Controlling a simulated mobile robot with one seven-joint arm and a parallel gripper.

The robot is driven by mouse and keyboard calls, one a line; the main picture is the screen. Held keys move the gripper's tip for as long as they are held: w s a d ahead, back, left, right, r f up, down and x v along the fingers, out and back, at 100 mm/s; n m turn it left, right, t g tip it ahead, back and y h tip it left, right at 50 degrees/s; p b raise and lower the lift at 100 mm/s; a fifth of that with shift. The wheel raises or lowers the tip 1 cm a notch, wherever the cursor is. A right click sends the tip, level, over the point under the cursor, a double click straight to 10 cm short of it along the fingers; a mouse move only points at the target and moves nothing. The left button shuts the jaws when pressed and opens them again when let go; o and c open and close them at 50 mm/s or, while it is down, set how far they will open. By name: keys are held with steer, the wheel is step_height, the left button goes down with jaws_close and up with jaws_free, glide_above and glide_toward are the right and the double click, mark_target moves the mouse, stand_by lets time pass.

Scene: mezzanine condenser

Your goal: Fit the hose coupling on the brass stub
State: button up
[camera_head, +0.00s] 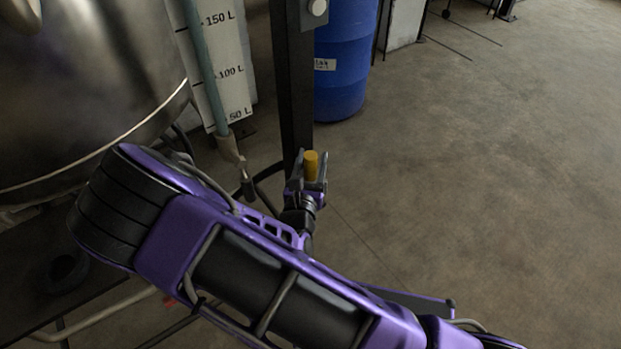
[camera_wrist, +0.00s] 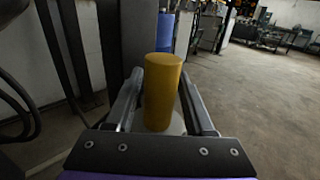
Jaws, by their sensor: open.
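A plain brass-yellow cylinder (camera_head: 311,165) stands upright between the fingers of my gripper (camera_head: 309,180). In the wrist view the same cylinder (camera_wrist: 162,92) rises between the two dark fingers of my gripper (camera_wrist: 160,98), with a pale rounded piece (camera_wrist: 173,126) at its foot. My gripper is open around it, and whether a finger touches it I cannot tell. I cannot tell whether the cylinder is the brass stub or part of the hose coupling.
A large steel tank (camera_head: 85,75) fills the left. A white litre scale (camera_head: 233,75) with a teal tube (camera_head: 200,55) hangs beside it. A dark post (camera_head: 296,90) stands close behind my gripper, with a blue drum (camera_head: 343,60) beyond. The floor (camera_head: 480,170) at right is clear.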

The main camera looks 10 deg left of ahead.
steer(key=shift+w, duration=0.7)
jaws_close()
stand_by(0.9)
